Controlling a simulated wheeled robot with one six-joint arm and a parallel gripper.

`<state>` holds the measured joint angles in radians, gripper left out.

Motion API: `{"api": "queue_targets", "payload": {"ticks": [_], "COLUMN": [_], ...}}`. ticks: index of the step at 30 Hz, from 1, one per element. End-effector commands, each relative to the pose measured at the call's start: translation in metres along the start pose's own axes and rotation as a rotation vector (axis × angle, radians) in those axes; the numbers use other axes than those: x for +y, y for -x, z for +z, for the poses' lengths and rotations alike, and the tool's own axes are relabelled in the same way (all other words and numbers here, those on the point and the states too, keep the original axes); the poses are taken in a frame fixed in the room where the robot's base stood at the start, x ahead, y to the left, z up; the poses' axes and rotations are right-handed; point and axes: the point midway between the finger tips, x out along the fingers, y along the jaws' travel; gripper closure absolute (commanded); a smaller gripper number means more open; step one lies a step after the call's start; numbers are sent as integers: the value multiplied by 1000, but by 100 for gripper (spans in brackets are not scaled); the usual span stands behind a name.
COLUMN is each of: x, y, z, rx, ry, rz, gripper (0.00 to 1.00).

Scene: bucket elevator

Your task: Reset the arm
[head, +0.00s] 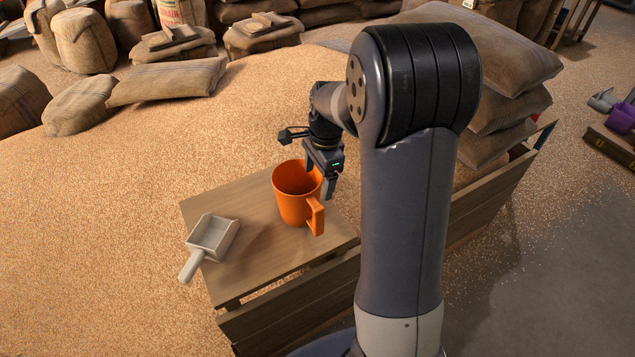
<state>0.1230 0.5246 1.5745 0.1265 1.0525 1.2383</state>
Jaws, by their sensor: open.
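My gripper (324,181) points down at the orange mug (291,200). It is open, with one finger at the mug's far right rim and the other outside, near the handle. I cannot tell whether the fingers touch the mug. The mug stands upright on a wooden board (229,196), its handle toward the front right. My arm rises in front of the right part of the scene and hides what is behind it.
A white scoop (211,239) lies on the board left of the mug, its handle over the front left edge. Loose grain (110,220) spreads around the board. Sacks (168,80) lie behind, and stacked sacks (500,110) stand to the right. Grey floor (560,250) is open at far right.

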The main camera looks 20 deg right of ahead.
Motion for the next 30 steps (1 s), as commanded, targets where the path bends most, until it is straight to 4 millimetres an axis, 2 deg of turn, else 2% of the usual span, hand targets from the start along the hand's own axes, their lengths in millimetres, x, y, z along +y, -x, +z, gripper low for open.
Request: {"api": "queue_targets", "payload": {"ticks": [8, 14, 30], "x": [0, 0, 1], "y": [0, -15, -118], "z": [0, 0, 0], "rx": [0, -2, -1], "ry": [0, 0, 0], "rz": [0, 4, 5], "gripper": [20, 20, 20]}}
